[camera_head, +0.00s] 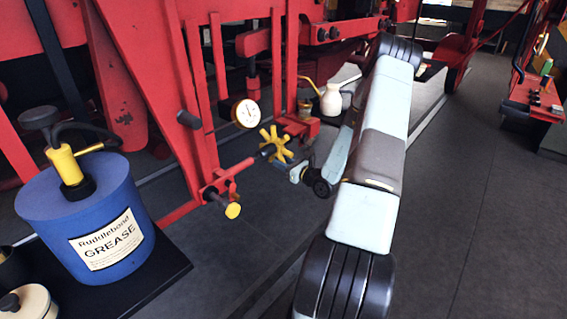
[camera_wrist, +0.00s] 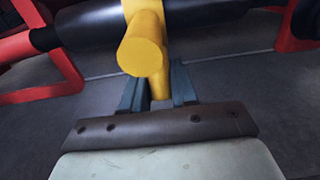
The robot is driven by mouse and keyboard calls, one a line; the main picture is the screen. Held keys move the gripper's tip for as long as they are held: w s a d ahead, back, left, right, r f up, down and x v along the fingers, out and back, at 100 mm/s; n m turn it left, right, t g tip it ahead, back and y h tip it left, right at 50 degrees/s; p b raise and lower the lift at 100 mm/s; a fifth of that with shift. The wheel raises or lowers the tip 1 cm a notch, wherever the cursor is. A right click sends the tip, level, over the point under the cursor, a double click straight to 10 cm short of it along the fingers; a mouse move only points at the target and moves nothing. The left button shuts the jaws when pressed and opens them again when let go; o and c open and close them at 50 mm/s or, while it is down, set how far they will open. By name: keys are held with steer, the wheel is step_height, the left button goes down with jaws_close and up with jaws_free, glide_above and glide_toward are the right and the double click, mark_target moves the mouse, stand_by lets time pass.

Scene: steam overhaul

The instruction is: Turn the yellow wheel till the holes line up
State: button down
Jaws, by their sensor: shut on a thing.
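The yellow wheel (camera_head: 275,145) is a spoked handwheel low on the red machinery in the head view, just left of my arm's end. In the wrist view a yellow spoke of the wheel (camera_wrist: 158,86) hangs down from a thick round yellow end. My gripper (camera_wrist: 157,92) has one dark finger on each side of this spoke and is shut on it. The wheel sits in front of a dark horizontal shaft (camera_wrist: 85,25). I cannot make out the holes in either view.
A round dial gauge (camera_head: 246,113) is above left of the wheel. A blue grease drum (camera_head: 85,215) stands at the left. A cream oil can (camera_head: 331,100) is behind the wheel. The right floor is clear.

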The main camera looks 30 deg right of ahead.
mark_target(288, 155)
steer(key=shift+d, duration=0.2)
steer(key=shift+s+d+r, duration=0.15)
steer(key=shift+s+r, duration=0.25)
steer(key=shift+r, duration=0.3)
steer(key=shift+s+d+r, duration=0.15)
steer(key=shift+s+r, duration=0.2)
steer(key=shift+r, duration=0.3)
steer(key=shift+s+d+r, duration=0.15)
steer(key=shift+s+r, duration=0.25)
steer(key=shift+r, duration=0.3)
steer(key=shift+s+r, duration=0.1)
steer(key=shift+r, duration=2.5)
